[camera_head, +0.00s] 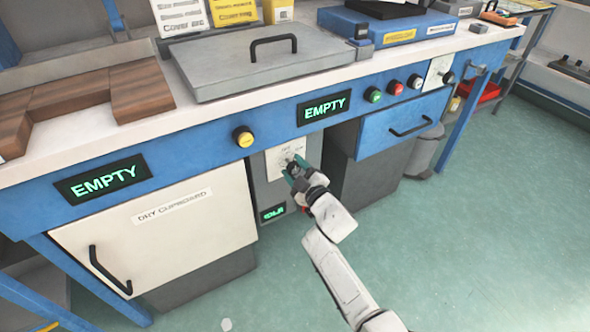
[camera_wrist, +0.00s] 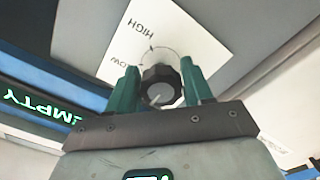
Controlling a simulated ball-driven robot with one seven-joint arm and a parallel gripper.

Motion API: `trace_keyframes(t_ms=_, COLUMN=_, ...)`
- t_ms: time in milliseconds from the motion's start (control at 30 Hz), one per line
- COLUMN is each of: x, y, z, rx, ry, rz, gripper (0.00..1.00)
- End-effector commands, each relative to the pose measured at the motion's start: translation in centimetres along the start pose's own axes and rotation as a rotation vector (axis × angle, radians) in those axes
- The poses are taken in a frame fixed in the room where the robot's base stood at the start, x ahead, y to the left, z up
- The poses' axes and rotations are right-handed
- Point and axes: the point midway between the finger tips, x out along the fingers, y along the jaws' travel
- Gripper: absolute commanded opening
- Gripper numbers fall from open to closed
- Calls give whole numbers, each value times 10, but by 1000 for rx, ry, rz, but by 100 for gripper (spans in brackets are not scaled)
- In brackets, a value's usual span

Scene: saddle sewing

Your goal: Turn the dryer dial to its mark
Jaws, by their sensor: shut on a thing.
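The dryer dial (camera_wrist: 161,85) is a dark knob with a pale line on its face. It sits on a white label plate (camera_wrist: 190,42) printed with "HIGH" and "LOW" around a thin arc. The wrist view shows the plate upside down. My gripper (camera_wrist: 160,82) has its two green fingers on either side of the dial, shut on it. In the head view my gripper (camera_head: 293,170) is at the plate on the grey dryer panel (camera_head: 270,195) and hides most of the dial. A small green display (camera_head: 273,212) sits low on that panel; its text is hard to read.
A dry cupboard (camera_head: 160,220) with a black handle is left of the panel. A yellow knob (camera_head: 243,137), "EMPTY" displays (camera_head: 325,107) and a blue drawer (camera_head: 400,128) line the bench front.

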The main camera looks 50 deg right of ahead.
Motion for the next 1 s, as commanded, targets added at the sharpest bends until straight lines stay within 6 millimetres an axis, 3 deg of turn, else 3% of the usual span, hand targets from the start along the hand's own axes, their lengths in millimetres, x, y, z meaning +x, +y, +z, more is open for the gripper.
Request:
trace_keyframes(t_ms=367, x=0, y=-1, z=0, rx=-8, ry=0, rz=-2, gripper=20)
trace_keyframes(t_ms=400, x=0, y=-1, z=0, rx=-8, ry=0, rz=-2, gripper=51)
trace_keyframes(t_ms=600, x=0, y=-1, z=0, rx=-6, ry=0, rz=-1, gripper=71)
trace_keyframes(t_ms=867, x=-1, y=0, z=0, rx=-5, ry=0, rz=-1, gripper=71)
trace_keyframes(t_ms=1000, x=-12, y=0, z=0, rx=-5, ry=-2, rz=-2, gripper=71)
